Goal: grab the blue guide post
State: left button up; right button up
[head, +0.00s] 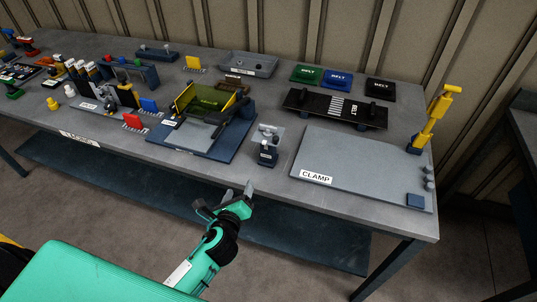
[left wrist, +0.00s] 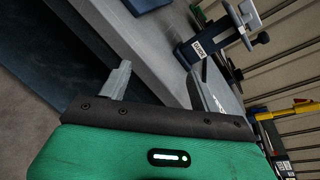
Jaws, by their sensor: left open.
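The blue guide post (head: 267,156) is a small dark blue stand with a white label and a grey top fitting. It stands upright near the table's front edge, between the press and the clamp plate. In the left wrist view the guide post (left wrist: 194,50) shows sideways at upper right, its label partly readable. My left gripper (head: 226,200) is open and empty in front of the table edge, below and left of the post and apart from it. Its two grey fingers (left wrist: 160,88) also show in the left wrist view. My right gripper is not in view.
The grey clamp plate (head: 350,160) with a yellow lever clamp (head: 432,118) lies right of the post. The press (head: 205,118) on its blue base is to the left. A black belt board (head: 335,108) lies behind. The table's front edge (head: 250,165) is close to my gripper.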

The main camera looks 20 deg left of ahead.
aim_at(266, 149)
pick_arm(q)
jog(key=w+d+r+m+t+h, duration=0.1)
jog(key=w+m, duration=0.2)
jog(key=w+d+r+m+t+h+p, duration=0.1)
jog(key=w+r+m, duration=0.1)
jog(key=w+m, duration=0.1)
jog(key=w+d+r+m, duration=0.2)
jog(key=w+m, duration=0.1)
jog(key=w, duration=0.1)
jog(key=shift+w+t+h, duration=0.1)
jog(key=shift+t+h, duration=0.3)
jog(key=shift+w+p, duration=0.3)
jog(key=shift+w, duration=0.2)
jog(key=w, duration=0.4)
jog(key=shift+r+p, duration=0.1)
jog(key=shift+p, duration=0.3)
jog(key=shift+w, duration=0.6)
jog(key=c, duration=1.3)
grip_shut()
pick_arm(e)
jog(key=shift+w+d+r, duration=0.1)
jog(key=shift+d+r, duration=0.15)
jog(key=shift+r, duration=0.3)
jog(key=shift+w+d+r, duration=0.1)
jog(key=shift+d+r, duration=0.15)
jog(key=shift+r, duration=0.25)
